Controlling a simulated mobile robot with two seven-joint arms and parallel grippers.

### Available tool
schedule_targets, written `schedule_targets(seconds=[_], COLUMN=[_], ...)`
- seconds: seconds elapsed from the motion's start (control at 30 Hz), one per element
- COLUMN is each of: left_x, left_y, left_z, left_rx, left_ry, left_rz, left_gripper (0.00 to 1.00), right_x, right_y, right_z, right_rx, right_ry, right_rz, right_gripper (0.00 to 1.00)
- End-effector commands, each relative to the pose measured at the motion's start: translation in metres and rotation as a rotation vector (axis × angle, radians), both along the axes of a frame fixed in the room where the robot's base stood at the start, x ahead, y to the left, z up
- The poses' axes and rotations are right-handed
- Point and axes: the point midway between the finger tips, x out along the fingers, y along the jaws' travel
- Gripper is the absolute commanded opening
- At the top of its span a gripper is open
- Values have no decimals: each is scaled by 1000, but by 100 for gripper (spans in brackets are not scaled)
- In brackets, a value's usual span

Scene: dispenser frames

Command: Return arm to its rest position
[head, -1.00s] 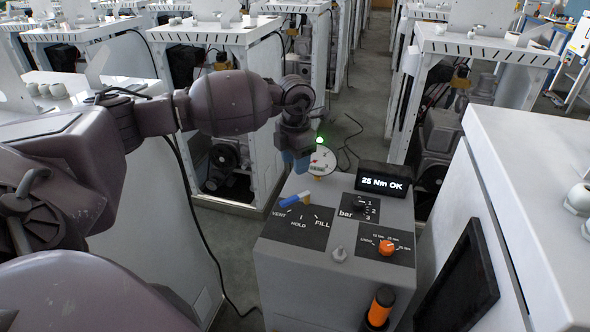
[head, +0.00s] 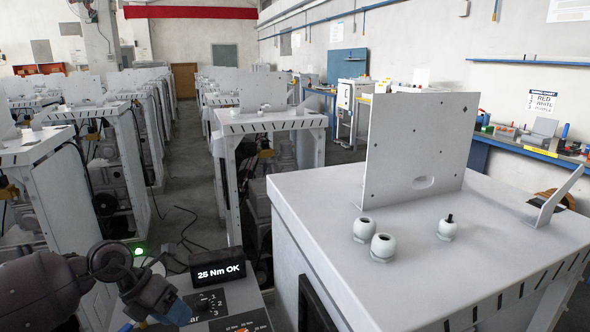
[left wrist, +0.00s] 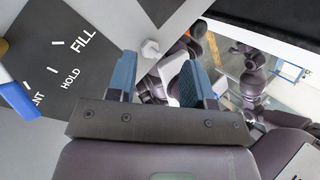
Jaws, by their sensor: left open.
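My left gripper (head: 160,312) is low at the left in the head view, over the near left part of the grey console. Its blue fingers are apart in the left wrist view (left wrist: 157,80), and nothing is between them but background and a pale hex knob (left wrist: 150,48) beyond. The console's display (head: 218,271) reads "25 Nm OK". The left wrist view shows the dark VENT/HOLD/FILL panel (left wrist: 62,62) and a blue lever handle (left wrist: 18,98) at the left, clear of the fingers. My right gripper is not seen.
A large white cabinet (head: 310,190) with an upright plate (head: 420,145) and round white fittings (head: 382,246) stands close at the right. Rows of white frames (head: 45,160) line a grey aisle (head: 185,200). A green light (head: 139,250) glows beside the gripper. Dark cables lie on the floor.

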Motion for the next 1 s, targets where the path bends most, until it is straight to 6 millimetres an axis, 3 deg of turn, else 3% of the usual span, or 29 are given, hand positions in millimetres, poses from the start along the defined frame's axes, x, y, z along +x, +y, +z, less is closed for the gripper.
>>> schedule_targets(seconds=[0.03, 0.1, 0.2, 0.33, 0.43, 0.57, 0.73, 0.87, 1.0], left_x=[-9, -16, -26, -33, -35, -35, -35, -42, -61], left_y=[-25, -55, -87, -114, -120, -113, -83, -52, -17], left_z=[-3, 1, 12, 33, 47, 62, 63, 48, 19], left_rx=[-122, -288, -516, -796, -991, -1216, -1442, -1555, -1608], left_ry=[-5, -16, -23, -23, -12, 10, 61, 116, 196], left_rz=[12, 48, 127, 274, 422, 653, 1015, 1328, 1688], left_gripper=[47, 47, 47, 47, 47, 47, 47, 47, 47], right_x=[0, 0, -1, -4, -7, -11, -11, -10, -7], right_y=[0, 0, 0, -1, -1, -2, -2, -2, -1], right_z=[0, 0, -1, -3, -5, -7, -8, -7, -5], right_rx=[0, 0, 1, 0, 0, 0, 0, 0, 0], right_ry=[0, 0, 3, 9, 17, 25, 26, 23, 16], right_rz=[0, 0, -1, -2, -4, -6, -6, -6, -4], right_gripper=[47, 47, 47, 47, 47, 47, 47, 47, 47])
